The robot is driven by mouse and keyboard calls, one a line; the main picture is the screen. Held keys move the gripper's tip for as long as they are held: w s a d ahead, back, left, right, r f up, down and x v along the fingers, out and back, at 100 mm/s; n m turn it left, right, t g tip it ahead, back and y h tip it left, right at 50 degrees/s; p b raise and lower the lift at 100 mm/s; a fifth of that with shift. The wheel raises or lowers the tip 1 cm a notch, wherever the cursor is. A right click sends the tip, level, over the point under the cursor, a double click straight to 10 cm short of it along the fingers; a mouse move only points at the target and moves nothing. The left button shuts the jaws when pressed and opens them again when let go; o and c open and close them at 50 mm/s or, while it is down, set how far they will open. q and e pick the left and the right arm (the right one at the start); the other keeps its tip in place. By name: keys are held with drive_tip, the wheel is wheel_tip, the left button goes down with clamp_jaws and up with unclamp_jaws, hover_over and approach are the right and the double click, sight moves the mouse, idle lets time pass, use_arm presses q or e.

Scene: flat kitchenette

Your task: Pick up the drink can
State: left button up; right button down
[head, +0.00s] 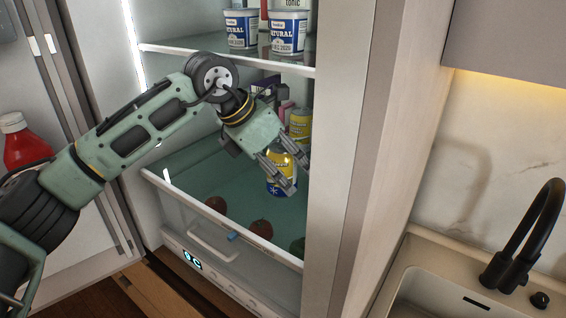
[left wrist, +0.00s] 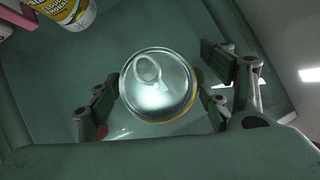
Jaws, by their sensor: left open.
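The drink can (head: 279,186) is yellow and blue and stands upright on the glass shelf inside the open fridge. In the left wrist view its silver top with the pull tab (left wrist: 158,86) faces the camera. My left gripper (head: 284,172) reaches into the fridge and is open, with its fingers around the can. In the left wrist view the left gripper (left wrist: 162,105) has fingers on both sides of the can; I cannot tell if they touch it. The fingers hide part of the can in the head view. My right gripper is not in view.
A second yellow can (head: 300,124) stands behind, also in the left wrist view (left wrist: 70,12). White-and-blue tubs (head: 288,32) stand on the upper shelf (head: 200,43). A drawer (head: 215,238) lies below. The fridge's side wall (head: 345,150) stands close on the right.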

use_arm(q)
drive_tip(key=shift+f, duration=0.15)
drive_tip(key=shift+a, duration=0.2)
drive_tip(key=shift+c, duration=1.4)
drive_tip(key=shift+d, duration=0.15)
drive_tip(key=c, duration=1.3)
